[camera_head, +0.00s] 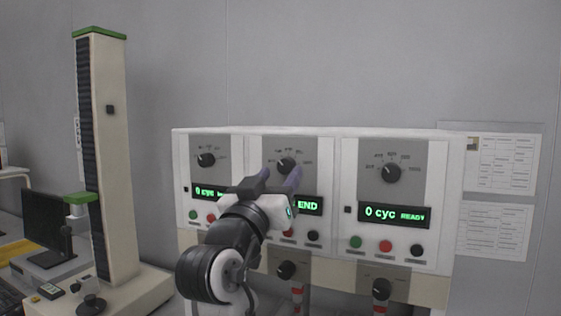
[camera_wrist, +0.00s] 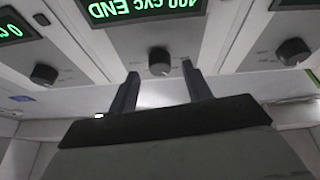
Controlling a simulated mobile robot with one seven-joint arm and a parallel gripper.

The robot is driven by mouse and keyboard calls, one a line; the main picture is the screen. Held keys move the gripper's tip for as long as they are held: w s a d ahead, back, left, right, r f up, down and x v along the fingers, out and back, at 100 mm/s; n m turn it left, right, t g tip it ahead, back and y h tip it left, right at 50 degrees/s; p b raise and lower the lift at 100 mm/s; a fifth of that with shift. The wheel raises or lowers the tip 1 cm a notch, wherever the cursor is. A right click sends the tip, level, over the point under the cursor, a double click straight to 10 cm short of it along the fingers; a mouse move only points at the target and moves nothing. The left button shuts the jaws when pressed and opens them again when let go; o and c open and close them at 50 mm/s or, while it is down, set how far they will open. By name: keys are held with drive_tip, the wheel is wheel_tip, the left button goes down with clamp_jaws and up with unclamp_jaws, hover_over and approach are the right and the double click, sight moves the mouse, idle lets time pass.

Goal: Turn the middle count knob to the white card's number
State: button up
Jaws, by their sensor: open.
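The middle count knob (camera_head: 286,165) is a black dial on the middle unit's grey plate, with small numbers around it too small to read. My gripper (camera_head: 279,174) is open and empty in front of it. In the wrist view, which is upside down, the knob (camera_wrist: 159,60) shows between and just beyond the two fingertips (camera_wrist: 158,71); I cannot tell whether they touch it. The middle display (camera_wrist: 145,8) seems to read 400 CYC END, its edge cut off; in the head view my gripper hides all but END (camera_head: 309,206). I cannot make out the white card.
The left unit has its own knob (camera_head: 206,160) and the right unit another (camera_head: 391,173), above a display reading 0 cyc READY (camera_head: 394,214). Coloured buttons (camera_head: 385,246) line the units. A tall column machine (camera_head: 116,160) stands at left. Printed sheets (camera_head: 500,165) hang at right.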

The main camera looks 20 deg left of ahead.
drive_tip(key=shift+x, duration=0.95)
drive_tip(key=c, duration=1)
drive_tip(key=shift+o, duration=0.2)
